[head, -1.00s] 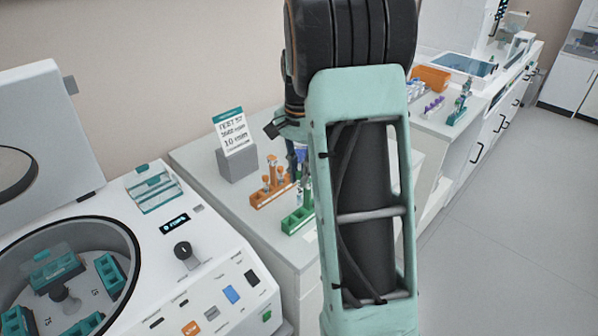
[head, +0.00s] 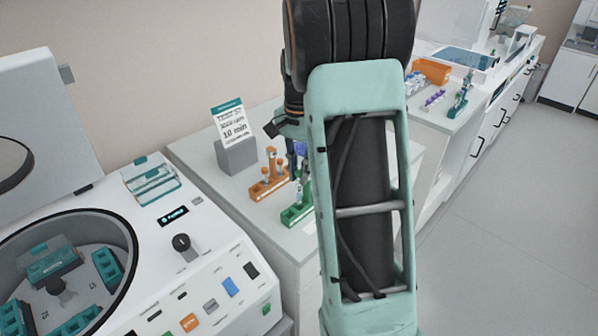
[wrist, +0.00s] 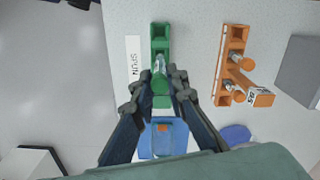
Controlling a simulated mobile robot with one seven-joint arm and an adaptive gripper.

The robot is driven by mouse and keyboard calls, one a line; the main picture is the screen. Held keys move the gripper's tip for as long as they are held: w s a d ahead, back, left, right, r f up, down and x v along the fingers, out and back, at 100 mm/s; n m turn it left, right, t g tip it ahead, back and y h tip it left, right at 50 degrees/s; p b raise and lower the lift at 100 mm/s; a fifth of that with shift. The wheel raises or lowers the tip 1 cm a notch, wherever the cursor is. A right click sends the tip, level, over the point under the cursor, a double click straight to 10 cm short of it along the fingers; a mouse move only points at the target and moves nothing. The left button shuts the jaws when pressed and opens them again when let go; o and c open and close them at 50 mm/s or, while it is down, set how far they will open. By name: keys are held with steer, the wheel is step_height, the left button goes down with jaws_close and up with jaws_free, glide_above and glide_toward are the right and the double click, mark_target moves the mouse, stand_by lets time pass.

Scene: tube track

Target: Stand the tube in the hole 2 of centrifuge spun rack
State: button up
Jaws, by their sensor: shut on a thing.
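The green rack (wrist: 161,32) is the spun rack, lying beside a white strip printed SPUN (wrist: 133,62) in the wrist view. It also shows left of my arm in the head view (head: 291,216). My gripper (wrist: 164,76) is shut on a clear tube (wrist: 159,66), above the middle part of the green rack. In the head view the gripper is mostly hidden by my arm. The square hole at the rack's far end looks empty. I cannot tell whether the tube's lower end is inside a hole or just above one.
An orange rack (head: 259,192) with several orange-capped tubes stands beside the green rack. A grey block with a sign (head: 238,155) stands behind. The open centrifuge (head: 150,232) is at left. The bench's front edge is close to the green rack.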

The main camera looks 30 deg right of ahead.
steer(key=shift+f, duration=0.45)
stand_by(0.6)
steer(key=shift+f+b, duration=0.35)
steer(key=shift+f, duration=0.1)
steer(key=shift+f, duration=0.15)
steer(key=shift+f+b, duration=0.4)
steer(key=shift+f, duration=0.05)
stand_by(0.3)
steer(key=o, duration=0.9)
steer(key=shift+r, duration=0.1)
